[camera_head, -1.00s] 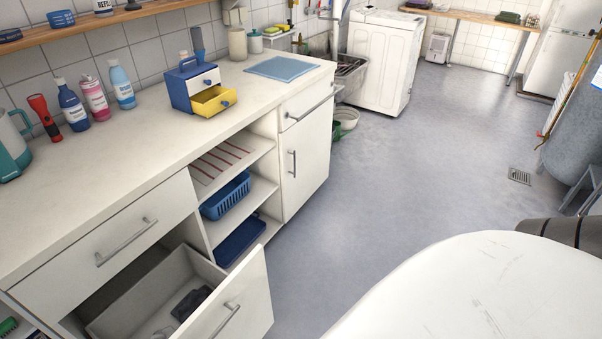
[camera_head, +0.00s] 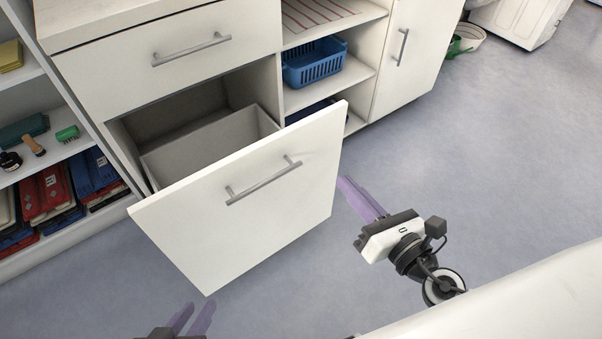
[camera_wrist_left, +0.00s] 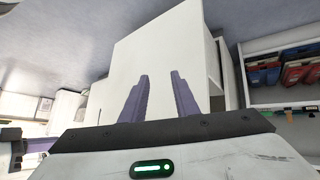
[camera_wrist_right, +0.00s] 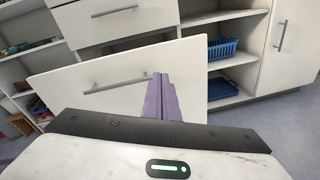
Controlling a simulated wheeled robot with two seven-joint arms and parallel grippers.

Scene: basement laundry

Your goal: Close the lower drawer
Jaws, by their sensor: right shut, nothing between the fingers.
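The lower drawer (camera_head: 175,225) is pulled well out of the white cabinet, its front panel angled towards me. Its bar handle (camera_head: 263,181) runs across the upper front. The inside at the back looks empty; the rest is hidden by the front. My right gripper (camera_head: 345,182) is shut and empty, near the panel's right edge; in the right wrist view its fingers (camera_wrist_right: 160,80) overlap the panel (camera_wrist_right: 75,90). My left gripper (camera_head: 199,305) is open and empty, below and in front of the panel. In the left wrist view the panel (camera_wrist_left: 155,55) lies beyond its fingers.
A closed upper drawer (camera_head: 180,75) is above. Open shelves with a blue basket (camera_head: 314,63) and a closed cabinet door (camera_head: 405,60) are to the right. The grey floor (camera_head: 490,130) to the right is clear.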

